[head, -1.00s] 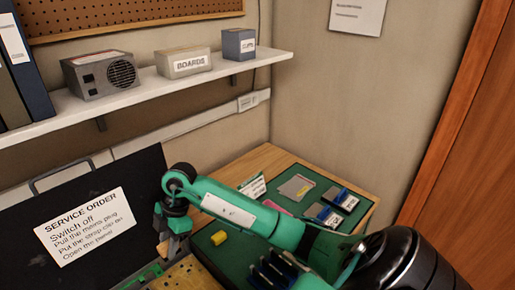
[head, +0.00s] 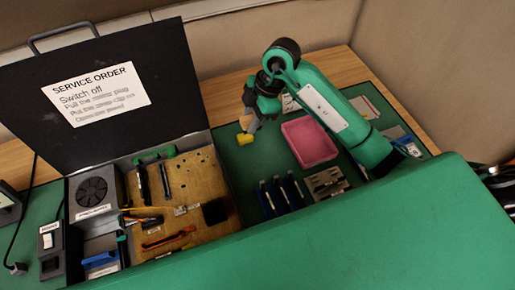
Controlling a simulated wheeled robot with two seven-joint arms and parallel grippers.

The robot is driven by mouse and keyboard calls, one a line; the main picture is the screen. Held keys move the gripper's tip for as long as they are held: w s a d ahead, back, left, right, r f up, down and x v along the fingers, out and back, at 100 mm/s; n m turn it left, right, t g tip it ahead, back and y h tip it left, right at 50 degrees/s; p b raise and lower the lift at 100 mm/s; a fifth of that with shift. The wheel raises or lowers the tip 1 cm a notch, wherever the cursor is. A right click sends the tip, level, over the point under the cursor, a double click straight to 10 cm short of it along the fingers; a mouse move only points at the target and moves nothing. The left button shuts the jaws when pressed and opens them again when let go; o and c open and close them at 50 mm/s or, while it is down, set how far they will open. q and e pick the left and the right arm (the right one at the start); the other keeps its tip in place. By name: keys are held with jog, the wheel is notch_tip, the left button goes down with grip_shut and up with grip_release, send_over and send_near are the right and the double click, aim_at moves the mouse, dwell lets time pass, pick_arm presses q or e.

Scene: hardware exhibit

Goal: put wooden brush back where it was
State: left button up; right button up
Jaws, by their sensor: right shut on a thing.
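My right gripper (head: 253,106) is in the upper middle of the head view, above the green mat just right of the open case. It is shut on a small tan piece, which I take to be the wooden brush (head: 253,123). Only a bit of the brush shows below the fingers; the rest is hidden by the gripper. The brush is close to a yellow block (head: 244,138); I cannot tell whether they touch. My left gripper is not in view.
The open black case (head: 160,60) holds a circuit board (head: 180,215) and a fan unit (head: 94,192). A pink tray (head: 310,141), several blue-handled tools (head: 280,195) and a metal piece (head: 326,183) are on the green mat (head: 232,168). My green arm covers the front.

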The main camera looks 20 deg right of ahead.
notch_tip(320, 180, down, 12)
jog(key=shift+r+p, duration=0.25)
jog(key=shift+p, duration=0.5)
jog(key=shift+f, duration=0.5)
notch_tip(320, 180, down, 3)
jog(key=shift+f+p, duration=0.2)
jog(key=shift+p, duration=0.15)
jog(key=shift+f, duration=0.15)
jog(key=shift+f, duration=0.1)
jog(key=o, duration=0.9)
jog(key=shift+c, duration=0.2)
